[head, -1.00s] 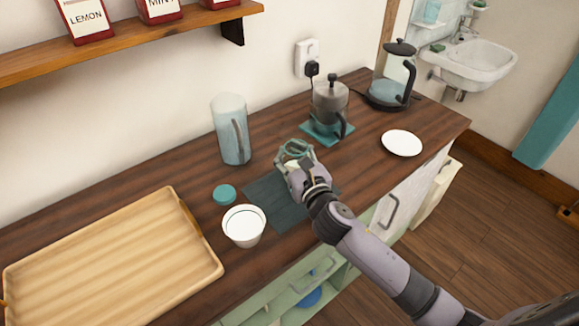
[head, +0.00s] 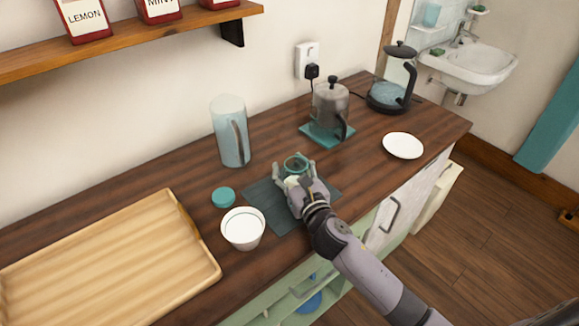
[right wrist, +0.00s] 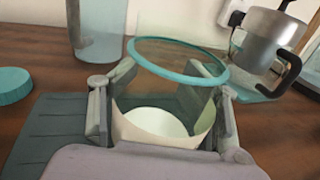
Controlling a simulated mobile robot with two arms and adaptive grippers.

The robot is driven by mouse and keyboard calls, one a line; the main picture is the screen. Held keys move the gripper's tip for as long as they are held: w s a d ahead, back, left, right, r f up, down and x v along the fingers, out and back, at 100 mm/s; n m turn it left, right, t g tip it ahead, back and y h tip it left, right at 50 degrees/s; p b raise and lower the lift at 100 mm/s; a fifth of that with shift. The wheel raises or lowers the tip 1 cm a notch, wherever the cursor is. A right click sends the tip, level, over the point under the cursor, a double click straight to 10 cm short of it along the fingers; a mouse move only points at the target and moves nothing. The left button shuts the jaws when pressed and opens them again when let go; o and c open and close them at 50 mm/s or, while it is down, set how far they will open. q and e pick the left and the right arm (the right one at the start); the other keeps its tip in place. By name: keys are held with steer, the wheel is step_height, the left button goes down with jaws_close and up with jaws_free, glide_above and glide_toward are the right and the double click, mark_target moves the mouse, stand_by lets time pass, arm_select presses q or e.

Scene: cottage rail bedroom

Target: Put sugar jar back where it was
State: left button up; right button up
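The sugar jar (head: 296,165) is clear glass with a teal rim and white contents. My right gripper (head: 295,176) has a finger on each side of it, over the dark mat (head: 262,197). In the right wrist view, the jar (right wrist: 160,124) sits between the fingers of my right gripper (right wrist: 163,95), its open rim facing up. I cannot tell whether its base touches the mat. A teal lid (head: 223,197) lies on the counter left of the mat; it also shows in the wrist view (right wrist: 13,85). My left gripper is not in view.
A white cup (head: 243,229) stands at the mat's left edge, beside a wooden tray (head: 110,255). Behind are a glass pitcher (head: 230,132) and a press pot (head: 330,108) on a teal trivet. A white plate (head: 403,146) and kettle (head: 391,85) stand right.

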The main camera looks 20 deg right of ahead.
steer(key=o, duration=0.3)
steer(key=shift+o, duration=0.2)
steer(key=shift+r, duration=0.25)
steer(key=s, duration=0.8)
steer(key=s+d+b, duration=0.1)
steer(key=s, duration=0.3)
steer(key=shift+f, duration=0.1)
